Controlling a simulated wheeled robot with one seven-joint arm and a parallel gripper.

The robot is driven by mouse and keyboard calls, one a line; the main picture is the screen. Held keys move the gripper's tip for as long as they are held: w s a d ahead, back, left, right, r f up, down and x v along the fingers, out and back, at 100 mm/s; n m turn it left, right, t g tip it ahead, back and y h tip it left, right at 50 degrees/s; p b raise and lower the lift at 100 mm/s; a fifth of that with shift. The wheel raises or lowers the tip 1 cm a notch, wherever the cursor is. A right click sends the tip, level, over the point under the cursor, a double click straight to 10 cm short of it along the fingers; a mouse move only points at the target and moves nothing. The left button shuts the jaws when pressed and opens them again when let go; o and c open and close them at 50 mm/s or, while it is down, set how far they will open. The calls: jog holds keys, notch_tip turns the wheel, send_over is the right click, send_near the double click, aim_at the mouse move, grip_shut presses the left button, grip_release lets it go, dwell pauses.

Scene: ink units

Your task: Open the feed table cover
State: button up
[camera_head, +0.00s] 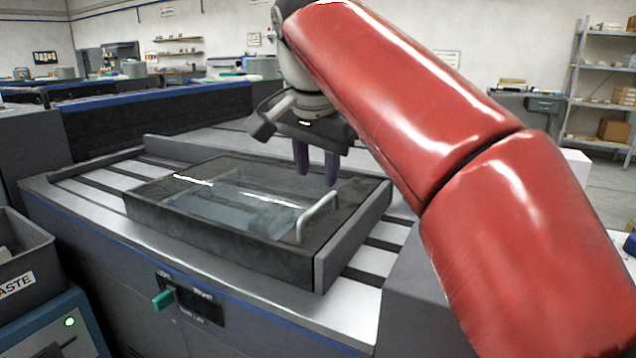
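The feed table cover (263,247) is a dark frame with a clear window, lying flat and closed on the grey feed table (90,212). A light grey bar handle (318,214) stands up near the cover's right end. My gripper (316,176) points down above the right part of the cover, just behind the handle in the picture. Its two dark purple fingers show a gap between them with nothing in it. I cannot tell its exact height above the cover. My red arm reaches in from the right.
A switch panel with a green lever (163,299) is on the table's front side. A grey bin (25,262) marked "ASTE" stands at the lower left. Shelving (600,90) stands far back at the right. A grey block (415,305) is right of the table.

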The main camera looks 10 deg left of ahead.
aim_at(317, 206)
jog(key=b+x, duration=0.1)
jog(key=x, duration=0.6)
jog(key=shift+w+a+f, duration=0.15)
jog(key=shift+w+f, duration=0.15)
jog(key=shift+w, duration=0.05)
grip_shut()
